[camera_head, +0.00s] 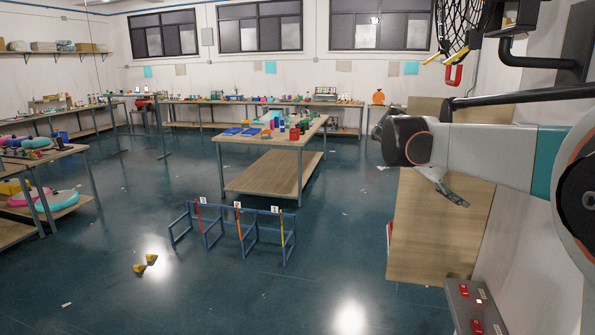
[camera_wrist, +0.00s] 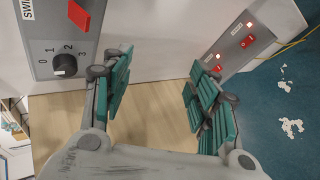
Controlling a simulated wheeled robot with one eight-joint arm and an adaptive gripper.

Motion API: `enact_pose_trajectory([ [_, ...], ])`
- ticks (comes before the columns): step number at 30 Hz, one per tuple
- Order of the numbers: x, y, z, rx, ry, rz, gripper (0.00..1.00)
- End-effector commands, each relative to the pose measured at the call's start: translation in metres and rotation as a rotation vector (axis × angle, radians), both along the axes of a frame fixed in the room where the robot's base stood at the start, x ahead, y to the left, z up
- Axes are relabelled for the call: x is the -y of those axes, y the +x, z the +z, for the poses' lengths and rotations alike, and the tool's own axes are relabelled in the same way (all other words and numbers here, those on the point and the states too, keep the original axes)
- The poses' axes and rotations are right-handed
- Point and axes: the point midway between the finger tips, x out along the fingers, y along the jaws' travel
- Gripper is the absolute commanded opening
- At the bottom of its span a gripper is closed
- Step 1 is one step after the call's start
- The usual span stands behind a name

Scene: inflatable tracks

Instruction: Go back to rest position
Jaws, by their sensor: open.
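My arm reaches in from the right edge in the head view, stretched out toward the left. My gripper (camera_head: 455,197) shows there only in part, below the wrist, in front of a tall wooden panel (camera_head: 425,240). In the wrist view my gripper (camera_wrist: 160,95) is open, with its green-padded fingers wide apart and nothing between them. A wooden surface (camera_wrist: 155,115) shows between and beyond the fingers.
A grey dial panel (camera_wrist: 58,45) and a red-switch panel (camera_wrist: 245,42) flank the fingers in the wrist view. A switch box (camera_head: 475,308) stands lower right. A blue rack (camera_head: 238,235) and yellow pieces (camera_head: 145,264) are on the open floor, before a workbench (camera_head: 265,175).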

Motion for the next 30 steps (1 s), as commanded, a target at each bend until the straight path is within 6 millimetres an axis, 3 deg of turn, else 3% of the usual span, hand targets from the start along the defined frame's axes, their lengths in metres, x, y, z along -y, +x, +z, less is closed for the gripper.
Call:
enact_pose_trajectory([
  [14,-0.081,-0.13,-0.104,0.192,0.397,0.124,0.54],
  [30,-0.183,-0.267,-0.253,0.453,0.843,0.174,0.54],
])
